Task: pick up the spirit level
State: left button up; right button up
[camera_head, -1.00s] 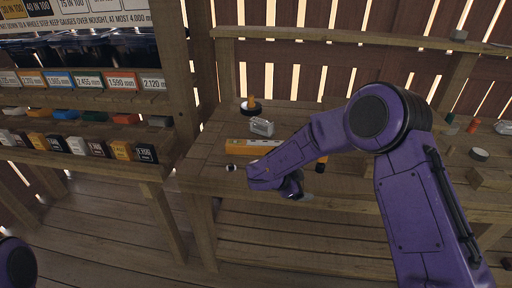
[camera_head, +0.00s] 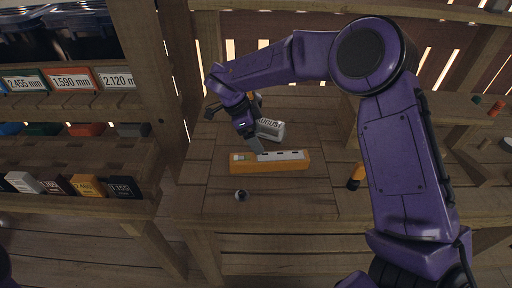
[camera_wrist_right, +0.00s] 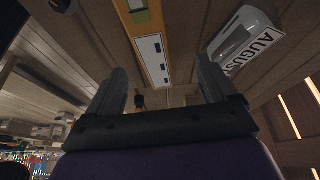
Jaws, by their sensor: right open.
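The spirit level (camera_head: 270,167) is a long orange-yellow bar with a pale strip and a greenish vial on top. It lies flat on the wooden workbench, running left to right. In the right wrist view the spirit level (camera_wrist_right: 151,40) runs lengthwise between and beyond the fingers. My right gripper (camera_head: 256,147) is at the bar's far side, near its middle. In the right wrist view my right gripper (camera_wrist_right: 160,68) has its two fingers wide apart with nothing held. I cannot tell whether a finger touches the bar. My left gripper is out of view.
A grey block marked AUGUST (camera_wrist_right: 243,38) is close behind the level; it also shows in the head view (camera_head: 270,129). A small dark round object (camera_head: 241,195) lies in front. An orange-and-black tool (camera_head: 356,177) lies right.

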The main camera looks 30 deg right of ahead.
aim_at(268, 156)
jog(key=s+f, duration=0.1)
jog(key=s+d+f, duration=0.1)
jog(key=f, duration=0.1)
jog(key=s+d+f, duration=0.1)
jog(key=shift+f+p, duration=0.2)
jog(key=shift+p, duration=0.1)
jog(key=f, duration=0.2)
jog(key=d+f, duration=0.1)
jog(key=f, duration=0.1)
jog(key=shift+w+d+f+p, duration=0.1)
jog(key=shift+w+f+p, duration=0.05)
jog(key=shift+f+p, duration=0.2)
jog(key=shift+d, duration=0.1)
jog(key=shift+s, duration=0.3)
jog(key=shift+w, duration=0.1)
jog(key=c, duration=1)
jog(key=shift+c, duration=0.8)
